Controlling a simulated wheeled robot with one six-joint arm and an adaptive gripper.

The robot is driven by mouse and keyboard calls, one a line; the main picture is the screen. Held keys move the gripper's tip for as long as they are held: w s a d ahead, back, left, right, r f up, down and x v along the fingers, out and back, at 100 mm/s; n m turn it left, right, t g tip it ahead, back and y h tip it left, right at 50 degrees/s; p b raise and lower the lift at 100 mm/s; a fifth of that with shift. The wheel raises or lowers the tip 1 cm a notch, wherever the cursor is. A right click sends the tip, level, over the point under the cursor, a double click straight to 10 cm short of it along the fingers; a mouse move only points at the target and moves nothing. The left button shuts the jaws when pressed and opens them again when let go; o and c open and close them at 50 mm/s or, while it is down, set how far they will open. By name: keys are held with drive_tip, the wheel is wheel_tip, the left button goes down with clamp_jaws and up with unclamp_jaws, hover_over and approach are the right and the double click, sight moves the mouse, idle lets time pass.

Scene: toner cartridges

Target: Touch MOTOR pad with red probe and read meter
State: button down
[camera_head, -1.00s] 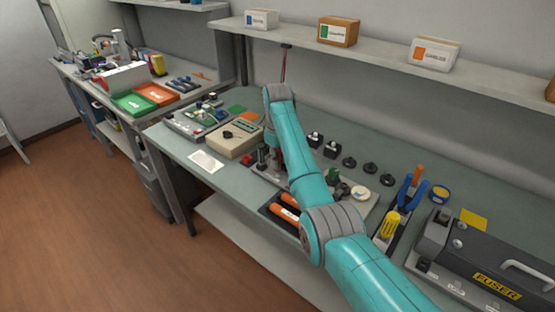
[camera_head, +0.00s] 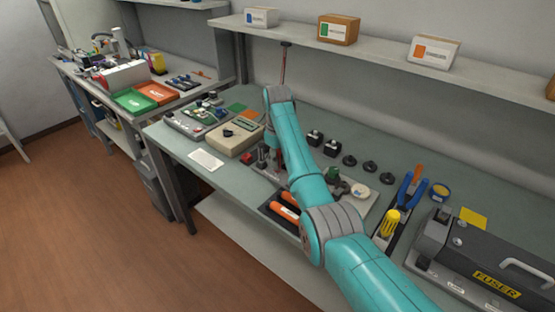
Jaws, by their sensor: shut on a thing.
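The meter (camera_head: 235,139), a beige box with a black dial and a small display, sits left of my arm on the grey-green bench. Its reading is too small to make out. The green circuit board (camera_head: 198,119) lies in a grey tray left of the meter; I cannot pick out the MOTOR pad. My gripper (camera_head: 271,151) points down just right of the meter, mostly hidden behind my teal arm. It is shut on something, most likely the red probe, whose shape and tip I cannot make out.
Black parts (camera_head: 331,148) stand in a row behind my arm. Orange-handled tools (camera_head: 286,213) lie in front. A fuser unit (camera_head: 483,262) and blue pliers (camera_head: 411,190) are at right. A shelf with boxes (camera_head: 338,30) overhangs the back. A white card (camera_head: 206,160) lies at the front edge.

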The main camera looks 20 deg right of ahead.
drive_tip(key=shift+f, duration=0.15)
idle(0.6)
drive_tip(key=shift+r, duration=3.55)
drive_tip(key=shift+s, duration=0.1)
